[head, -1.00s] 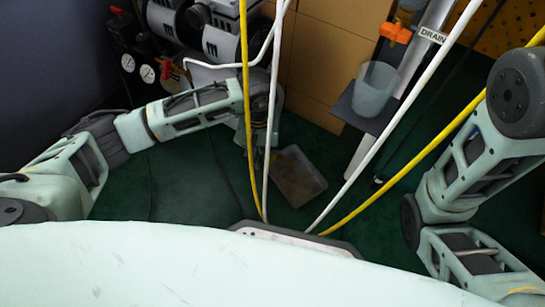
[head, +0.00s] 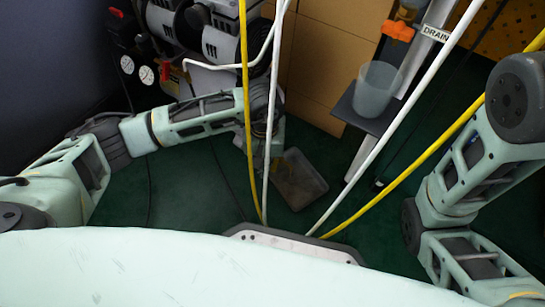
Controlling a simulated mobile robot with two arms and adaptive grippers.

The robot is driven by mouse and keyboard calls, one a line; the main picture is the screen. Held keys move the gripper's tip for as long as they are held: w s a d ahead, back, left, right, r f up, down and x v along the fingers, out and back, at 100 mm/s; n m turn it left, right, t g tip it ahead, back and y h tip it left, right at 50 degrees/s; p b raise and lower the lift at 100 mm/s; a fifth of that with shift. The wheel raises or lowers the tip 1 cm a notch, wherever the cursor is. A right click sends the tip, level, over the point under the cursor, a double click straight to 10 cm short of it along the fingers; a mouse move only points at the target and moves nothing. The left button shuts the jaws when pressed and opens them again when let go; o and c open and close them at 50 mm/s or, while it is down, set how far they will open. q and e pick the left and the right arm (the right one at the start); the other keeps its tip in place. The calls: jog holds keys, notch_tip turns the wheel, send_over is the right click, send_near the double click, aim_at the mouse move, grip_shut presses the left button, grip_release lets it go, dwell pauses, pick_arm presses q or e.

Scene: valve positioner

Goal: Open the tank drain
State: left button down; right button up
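An orange valve handle (head: 397,30) sits at the upper right, beside a white label reading DRAIN (head: 437,33). A translucent cup (head: 377,90) stands below it on a dark grey shelf (head: 347,107). My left arm reaches in from the left and ends behind the hanging cables, near the middle. The wrist end (head: 262,145) is dim and partly covered by the cables, so its fingers cannot be made out. It is well to the left of the orange handle. My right arm stands at the right edge, and its gripper is outside the picture.
A compressor with gauges (head: 127,64) and a red knob (head: 165,70) stands at the upper left. Yellow (head: 247,120) and white cables cross the view. Cardboard-coloured boxes (head: 325,60) stand behind.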

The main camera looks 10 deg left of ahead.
pick_arm(q)
jog(key=shift+d, duration=0.15)
jog(key=shift+s+d, duration=0.25)
jog(key=shift+d, duration=0.15)
jog(key=shift+d, duration=0.5)
dwell(0.4)
